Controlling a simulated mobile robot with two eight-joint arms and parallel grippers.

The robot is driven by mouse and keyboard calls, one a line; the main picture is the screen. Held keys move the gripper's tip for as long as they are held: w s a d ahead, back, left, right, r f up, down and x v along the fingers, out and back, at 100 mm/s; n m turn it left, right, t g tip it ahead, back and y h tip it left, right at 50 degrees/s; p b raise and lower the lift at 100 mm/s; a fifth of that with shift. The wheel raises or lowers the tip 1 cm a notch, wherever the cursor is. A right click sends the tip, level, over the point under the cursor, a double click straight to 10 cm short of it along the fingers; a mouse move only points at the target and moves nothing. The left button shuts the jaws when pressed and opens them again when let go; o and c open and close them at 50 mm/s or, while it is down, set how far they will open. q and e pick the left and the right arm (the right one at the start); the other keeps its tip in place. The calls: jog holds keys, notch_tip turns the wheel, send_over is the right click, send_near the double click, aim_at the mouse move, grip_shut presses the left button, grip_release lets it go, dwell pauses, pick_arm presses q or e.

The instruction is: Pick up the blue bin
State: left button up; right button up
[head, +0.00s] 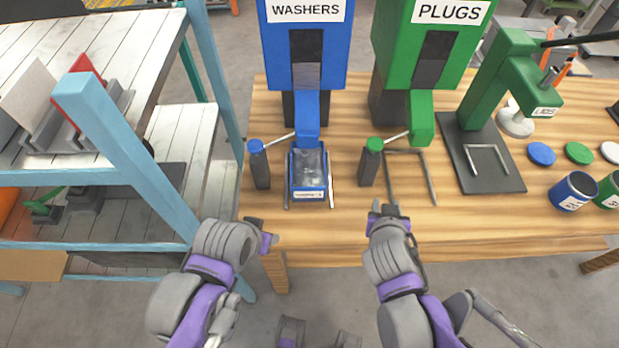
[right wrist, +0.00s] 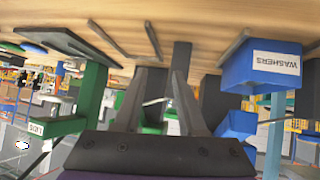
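The blue bin (head: 293,184) stands on the wooden table between two thin metal rails, under the spout of the blue WASHERS dispenser (head: 331,52). Greyish contents show inside it, and a white label is on its front. In the right wrist view, which is upside down, the bin (right wrist: 238,72) is at the upper right. My right gripper (head: 385,208) is at the table's front edge, right of the bin and apart from it; its fingers (right wrist: 155,88) are spread and empty. My left gripper (head: 265,235) is near the table's front left corner, apart from the bin; its fingers are unclear.
Blue-topped (head: 259,166) and green-topped (head: 370,164) levers flank the bin. The green PLUGS dispenser (head: 458,50) has empty rails below it. A green LIDS stand (head: 490,90), lids and small cans (head: 573,191) are at right. A blue-framed shelf (head: 150,160) stands close at left.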

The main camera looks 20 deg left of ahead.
jog(key=w+a+f+n+t+y+b, duration=0.1)
jog(key=w+a+f+t+y+b, duration=0.15)
jog(key=a, duration=0.75)
jog(key=n+y, duration=0.1)
jog(key=y, duration=0.1)
send_near(325, 170)
jog(key=shift+w+a+f+h, duration=0.25)
jog(key=shift+w+a+f, duration=0.35)
jog(key=shift+w+f, duration=0.15)
jog(key=x, duration=0.5)
jog(key=shift+d+r, duration=0.1)
jog(key=x, duration=0.5)
jog(key=shift+w+r+b, duration=0.2)
jog(key=shift+w+b, duration=0.15)
jog(key=shift+w, duration=0.05)
pick_arm(q)
jog(key=f, duration=0.4)
jog(key=shift+s+f, duration=0.25)
pick_arm(e)
grip_shut()
